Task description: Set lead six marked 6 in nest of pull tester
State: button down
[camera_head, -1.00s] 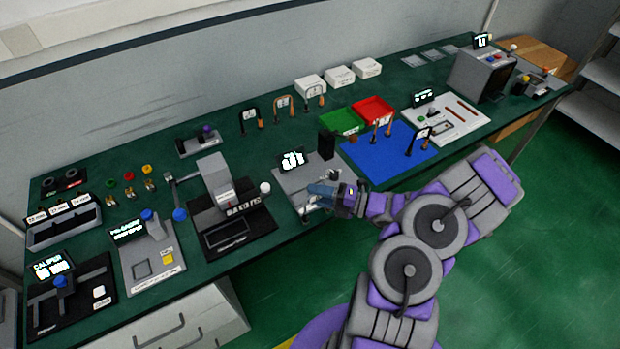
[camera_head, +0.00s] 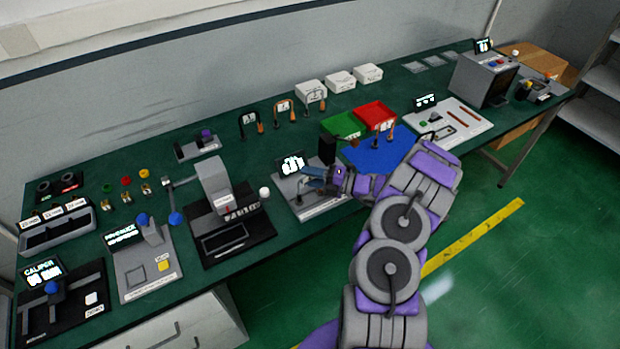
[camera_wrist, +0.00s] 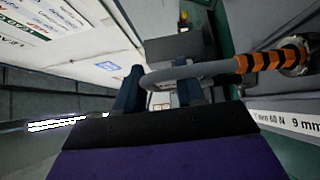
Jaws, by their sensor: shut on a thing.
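My gripper (camera_head: 322,180) is shut on a lead, with its dark fingers (camera_wrist: 160,92) on either side of it in the wrist view. The lead's grey cable (camera_wrist: 200,72) runs right to an orange-and-black banded sleeve and a metal ring end (camera_wrist: 295,56). I cannot read a 6 on it. The pull tester appears to be the pale grey plate (camera_head: 312,206) with a lit display (camera_head: 291,164) and a black post (camera_head: 327,149). My gripper is over this plate. The nest is hidden or too small to tell. A label strip (camera_wrist: 285,122) reading "60 N" and "9 mm" shows at right.
A black press-like device (camera_head: 234,240) stands left of the plate. A blue mat (camera_head: 372,160) with a standing lead (camera_head: 386,137), a green tray (camera_head: 338,126) and a red tray (camera_head: 375,110) lie to the right. More leads (camera_head: 283,112) stand behind.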

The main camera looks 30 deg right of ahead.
jog(key=shift+f, duration=0.15)
jog(key=c, duration=0.7)
grip_release()
